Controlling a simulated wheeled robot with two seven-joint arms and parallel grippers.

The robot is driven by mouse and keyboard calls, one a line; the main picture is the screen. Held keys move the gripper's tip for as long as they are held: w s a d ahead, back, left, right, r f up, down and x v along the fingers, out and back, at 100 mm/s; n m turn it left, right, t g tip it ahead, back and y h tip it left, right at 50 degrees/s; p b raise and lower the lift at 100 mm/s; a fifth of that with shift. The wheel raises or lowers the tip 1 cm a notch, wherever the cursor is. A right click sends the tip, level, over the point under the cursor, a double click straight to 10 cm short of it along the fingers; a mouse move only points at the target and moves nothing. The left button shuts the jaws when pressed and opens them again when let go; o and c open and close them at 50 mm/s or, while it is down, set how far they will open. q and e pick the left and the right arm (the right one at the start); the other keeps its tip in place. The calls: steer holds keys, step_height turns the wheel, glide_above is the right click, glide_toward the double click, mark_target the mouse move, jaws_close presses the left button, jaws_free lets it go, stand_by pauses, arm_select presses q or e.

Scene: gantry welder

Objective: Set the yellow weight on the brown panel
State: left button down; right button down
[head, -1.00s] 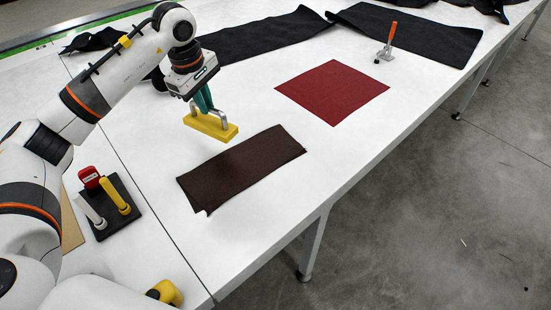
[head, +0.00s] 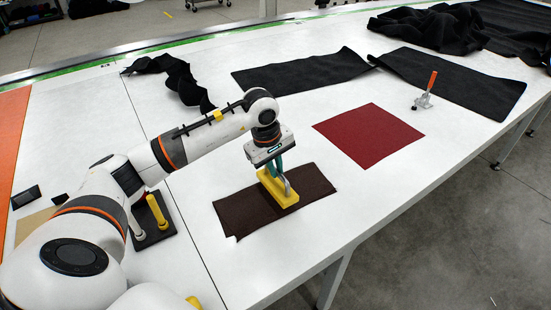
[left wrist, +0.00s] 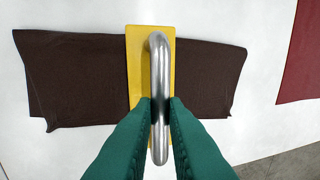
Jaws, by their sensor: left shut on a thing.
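The yellow weight (head: 279,188) is a flat block with a curved metal handle (left wrist: 159,60). My left gripper (head: 277,172) is shut on that handle. The brown panel (head: 240,212) lies on the white table under the weight. In the left wrist view the weight (left wrist: 135,55) lies across the middle of the brown panel (left wrist: 80,80), reaching beyond its upper and lower edges in the picture. I cannot tell for sure whether the weight touches the panel or hovers just above it. My right gripper is not in view.
A red panel (head: 369,135) lies to the right, with an orange-handled clamp (head: 426,90) beyond it. Black fabric pieces (head: 305,75) lie farther back. A dark holder (head: 153,236) with yellow and white tools stands near my left arm. White table around the brown panel is clear.

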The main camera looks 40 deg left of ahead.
mark_target(277, 184)
arm_select(q)
step_height(277, 184, down, 3)
steer(key=shift+r+p, duration=0.2)
steer(key=shift+p, duration=0.2)
steer(key=shift+f+b, duration=0.45)
steer(key=shift+b, duration=0.15)
steer(key=shift+f, duration=0.2)
steer(key=c, duration=1.5)
jaws_free()
steer(key=shift+f, duration=0.15)
steer(key=shift+o, duration=0.2)
